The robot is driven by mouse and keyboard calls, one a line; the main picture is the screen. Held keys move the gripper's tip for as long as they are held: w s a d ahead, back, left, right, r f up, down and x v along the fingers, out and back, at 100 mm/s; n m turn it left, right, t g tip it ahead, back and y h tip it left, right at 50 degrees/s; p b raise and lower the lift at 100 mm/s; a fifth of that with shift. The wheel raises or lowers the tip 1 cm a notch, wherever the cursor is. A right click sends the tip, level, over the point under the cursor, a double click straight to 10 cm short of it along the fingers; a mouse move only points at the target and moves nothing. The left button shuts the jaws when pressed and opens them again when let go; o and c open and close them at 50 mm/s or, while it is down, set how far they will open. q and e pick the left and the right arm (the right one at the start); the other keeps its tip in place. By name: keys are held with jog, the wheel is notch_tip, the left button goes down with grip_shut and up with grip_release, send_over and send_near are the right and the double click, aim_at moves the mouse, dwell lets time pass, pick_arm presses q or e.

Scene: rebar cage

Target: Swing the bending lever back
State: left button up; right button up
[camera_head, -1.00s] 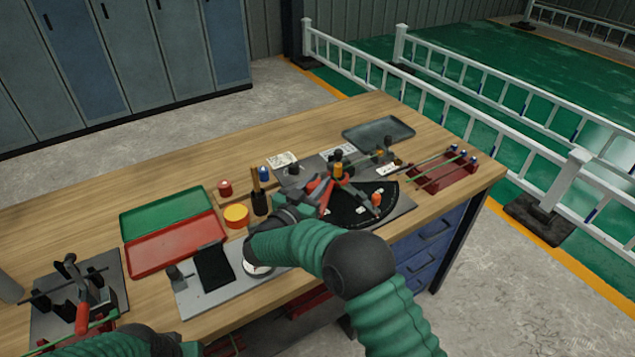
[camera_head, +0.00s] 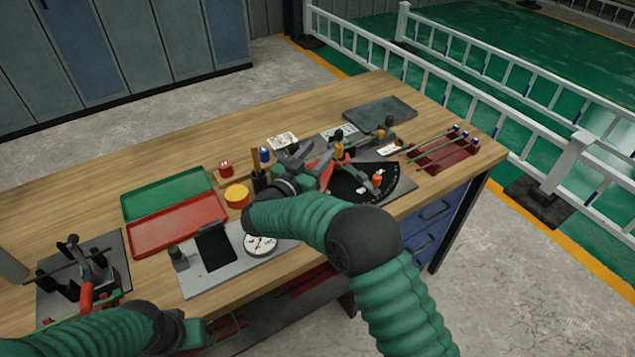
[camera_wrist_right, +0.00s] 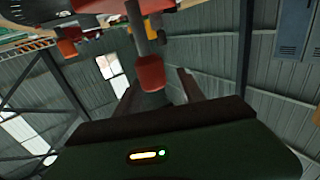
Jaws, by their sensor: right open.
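The bender stands at the right half of the bench, with a black fan-shaped angle plate (camera_head: 372,192) and an orange knob (camera_head: 377,181). The bending lever's red part (camera_head: 320,163) shows beside my right gripper (camera_head: 312,175), which partly hides it. In the right wrist view, the lever's red grip (camera_wrist_right: 150,74) hangs from a grey rod. It appears between or just beyond the spread fingers of my right gripper (camera_wrist_right: 157,84); contact cannot be told. My left gripper (camera_head: 192,332) is low at the bottom edge, its fingers not clear.
Green tray (camera_head: 165,192) and red tray (camera_head: 175,225) lie left of centre. A dial gauge (camera_head: 260,245) and yellow round tin (camera_head: 237,195) are near my right arm. A red rack (camera_head: 455,158) with green bars is at the right end, beside a grey tray (camera_head: 380,112).

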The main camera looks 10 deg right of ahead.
jog(key=s+a+r, duration=0.1)
jog(key=s+a, duration=0.2)
jog(key=s, duration=1.3)
jog(key=shift+r, duration=0.4)
jog(key=shift+w, duration=0.1)
